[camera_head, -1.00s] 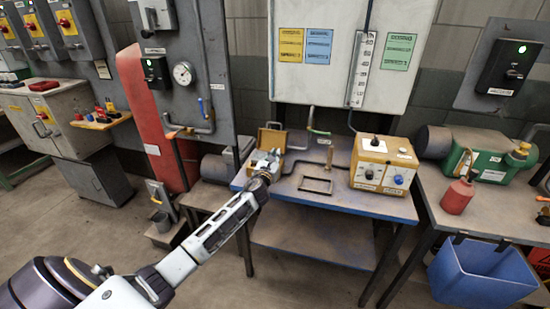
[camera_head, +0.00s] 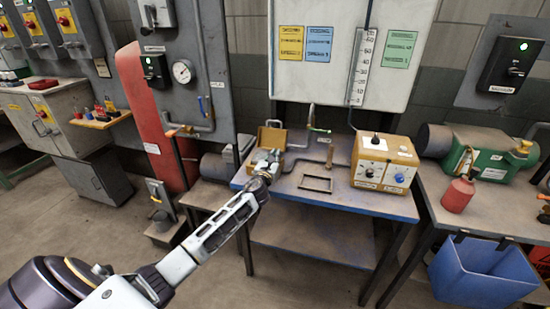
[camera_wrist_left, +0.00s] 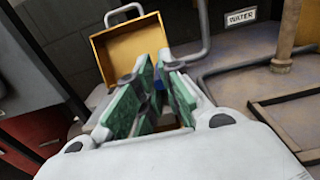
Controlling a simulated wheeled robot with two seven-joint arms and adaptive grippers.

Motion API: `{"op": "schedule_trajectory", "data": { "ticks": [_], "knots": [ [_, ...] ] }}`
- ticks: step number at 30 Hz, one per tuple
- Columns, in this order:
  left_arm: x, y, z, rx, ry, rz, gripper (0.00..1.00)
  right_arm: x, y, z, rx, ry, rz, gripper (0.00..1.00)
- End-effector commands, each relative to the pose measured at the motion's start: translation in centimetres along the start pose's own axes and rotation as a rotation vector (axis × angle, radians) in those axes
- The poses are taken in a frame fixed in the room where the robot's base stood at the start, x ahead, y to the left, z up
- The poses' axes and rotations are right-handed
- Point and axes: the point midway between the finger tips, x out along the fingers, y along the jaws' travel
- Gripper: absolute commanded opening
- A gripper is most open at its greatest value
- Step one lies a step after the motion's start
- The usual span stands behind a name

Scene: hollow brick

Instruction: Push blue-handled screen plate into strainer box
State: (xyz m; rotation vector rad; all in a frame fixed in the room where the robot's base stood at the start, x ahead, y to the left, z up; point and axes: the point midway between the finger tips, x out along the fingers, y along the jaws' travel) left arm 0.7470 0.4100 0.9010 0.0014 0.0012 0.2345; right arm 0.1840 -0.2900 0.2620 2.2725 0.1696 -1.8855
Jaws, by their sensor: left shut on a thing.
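The strainer box (camera_head: 271,138) is a tan-yellow box with its lid raised, at the left end of the blue-edged workbench. In the left wrist view its open lid (camera_wrist_left: 128,48) stands behind my fingers. My left gripper (camera_head: 267,163) is over the front of the box. In the left wrist view the green-padded fingers of the left gripper (camera_wrist_left: 158,72) are shut on the blue-handled screen plate, whose blue handle (camera_wrist_left: 158,84) shows only as a small patch between them. The plate itself is hidden, so its depth in the box cannot be told. My right gripper is not in view.
On the workbench (camera_head: 345,204), right of the box, are a flat dark frame (camera_head: 316,184), an upright brass-coloured post (camera_head: 329,155) and a yellow control box (camera_head: 383,165). A bent pipe (camera_wrist_left: 190,40) runs close beside the lid. The bench front is clear.

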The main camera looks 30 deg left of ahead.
Motion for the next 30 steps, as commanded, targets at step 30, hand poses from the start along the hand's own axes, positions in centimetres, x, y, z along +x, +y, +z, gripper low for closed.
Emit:
{"op": "schedule_trajectory", "data": {
  "ticks": [30],
  "knots": [
    [0.0,0.0,-1.1,0.002,-0.001,0.0,0.0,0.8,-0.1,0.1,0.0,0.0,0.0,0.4]
  ]
}}
